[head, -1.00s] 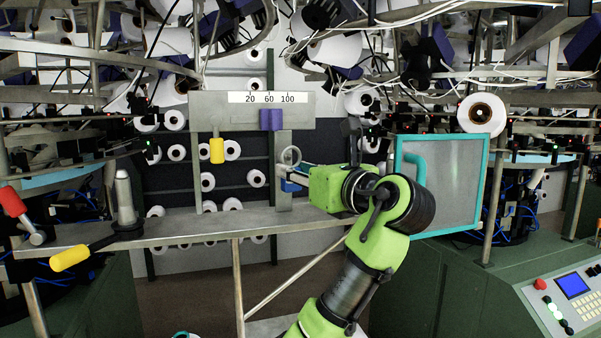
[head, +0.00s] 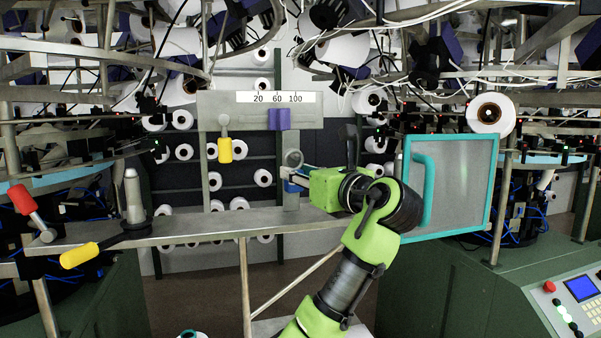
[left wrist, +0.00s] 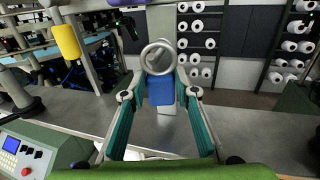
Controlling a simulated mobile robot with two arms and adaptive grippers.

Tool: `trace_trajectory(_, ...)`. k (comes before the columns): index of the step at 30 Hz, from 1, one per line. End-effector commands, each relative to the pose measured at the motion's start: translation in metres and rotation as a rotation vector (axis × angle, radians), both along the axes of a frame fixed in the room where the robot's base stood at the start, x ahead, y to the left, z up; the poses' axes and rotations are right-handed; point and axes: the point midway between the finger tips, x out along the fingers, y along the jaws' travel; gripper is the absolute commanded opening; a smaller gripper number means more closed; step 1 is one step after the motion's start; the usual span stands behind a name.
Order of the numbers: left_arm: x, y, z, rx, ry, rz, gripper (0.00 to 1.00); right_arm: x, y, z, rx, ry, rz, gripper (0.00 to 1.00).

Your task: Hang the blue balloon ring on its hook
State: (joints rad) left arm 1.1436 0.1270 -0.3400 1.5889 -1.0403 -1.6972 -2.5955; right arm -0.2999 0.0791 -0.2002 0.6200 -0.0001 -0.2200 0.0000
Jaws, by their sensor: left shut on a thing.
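The balloon ring (head: 294,159) is a grey metal ring with a blue block below it. In the left wrist view the ring (left wrist: 159,57) stands upright above its blue block (left wrist: 160,92), which sits between the fingers. My left gripper (head: 291,182) is shut on the blue block and points left, with the ring above the fingertips. In the head view the ring overlaps the grey upright post (head: 291,135); I cannot tell whether they touch. I cannot make out a hook; the gripper and ring may hide it. My right gripper is not in view.
A grey panel carries a scale (head: 277,97), a purple slider (head: 279,119) and a yellow-handled lever (head: 225,150). A metal shelf (head: 200,228) runs below, with a yellow-handled lever (head: 80,255) at its left. A teal-framed door (head: 493,190) stands right of my arm.

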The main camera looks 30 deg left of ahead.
Motion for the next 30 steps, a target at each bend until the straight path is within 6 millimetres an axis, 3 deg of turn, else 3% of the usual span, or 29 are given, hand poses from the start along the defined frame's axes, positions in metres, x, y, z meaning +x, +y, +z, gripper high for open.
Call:
trace_trajectory(14,0.0000,-0.0001,0.0001,0.000,0.000,0.000,0.07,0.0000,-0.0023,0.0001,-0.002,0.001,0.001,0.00)
trace_trajectory(15,0.0000,-0.0001,0.0001,0.000,0.000,0.000,0.35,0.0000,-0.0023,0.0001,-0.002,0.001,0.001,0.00)
trace_trajectory(17,0.0000,-0.0002,0.0001,0.000,0.000,0.000,0.47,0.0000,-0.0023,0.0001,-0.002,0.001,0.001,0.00)
trace_trajectory(30,-0.0027,-0.0082,0.0001,0.000,0.000,-0.003,0.47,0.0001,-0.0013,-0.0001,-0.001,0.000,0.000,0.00)
